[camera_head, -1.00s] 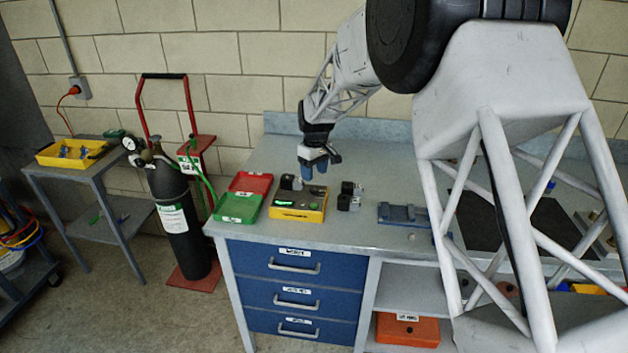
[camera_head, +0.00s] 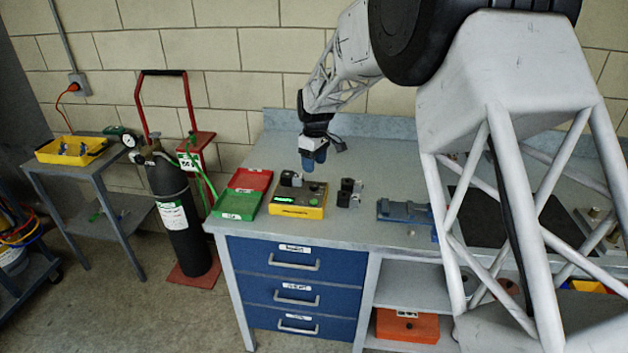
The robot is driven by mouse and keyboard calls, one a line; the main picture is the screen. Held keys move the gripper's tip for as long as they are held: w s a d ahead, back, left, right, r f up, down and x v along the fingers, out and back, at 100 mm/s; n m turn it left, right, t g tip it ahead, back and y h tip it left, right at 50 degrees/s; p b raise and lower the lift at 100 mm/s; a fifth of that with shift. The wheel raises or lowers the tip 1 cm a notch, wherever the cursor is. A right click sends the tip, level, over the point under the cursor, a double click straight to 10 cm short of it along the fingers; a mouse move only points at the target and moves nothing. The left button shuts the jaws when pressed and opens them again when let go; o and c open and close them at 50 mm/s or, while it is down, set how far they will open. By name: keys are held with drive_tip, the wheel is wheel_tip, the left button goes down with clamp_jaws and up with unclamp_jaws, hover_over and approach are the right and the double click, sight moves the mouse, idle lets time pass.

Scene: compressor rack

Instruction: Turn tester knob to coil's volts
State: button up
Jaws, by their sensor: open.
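The yellow tester (camera_head: 297,202) sits on the bench top, with a lit green display and a dark top panel; its knob is too small to make out clearly. A black-and-grey coil (camera_head: 290,179) stands at the tester's back left edge. Two similar coils (camera_head: 348,193) stand on the bench to its right. My gripper (camera_head: 310,168) points down with blue fingertips above the back of the tester, apart from it as far as I can tell. It is open and holds nothing visible.
A green tray (camera_head: 238,204) and a red tray (camera_head: 250,180) lie left of the tester. A blue fixture (camera_head: 404,212) lies to the right. The bench top (camera_head: 345,230) in front of the tester is a clear narrow strip. A gas cylinder (camera_head: 177,215) stands left of the bench.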

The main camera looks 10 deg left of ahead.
sight(314, 185)
drive_tip(key=n, duration=0.6)
drive_tip(key=shift+n, duration=0.4)
drive_tip(key=shift+f, duration=0.2)
drive_tip(key=shift+s+f, duration=0.15)
drive_tip(key=shift+f, duration=3.6)
drive_tip(key=shift+c, duration=0.2)
drive_tip(key=c, duration=0.9)
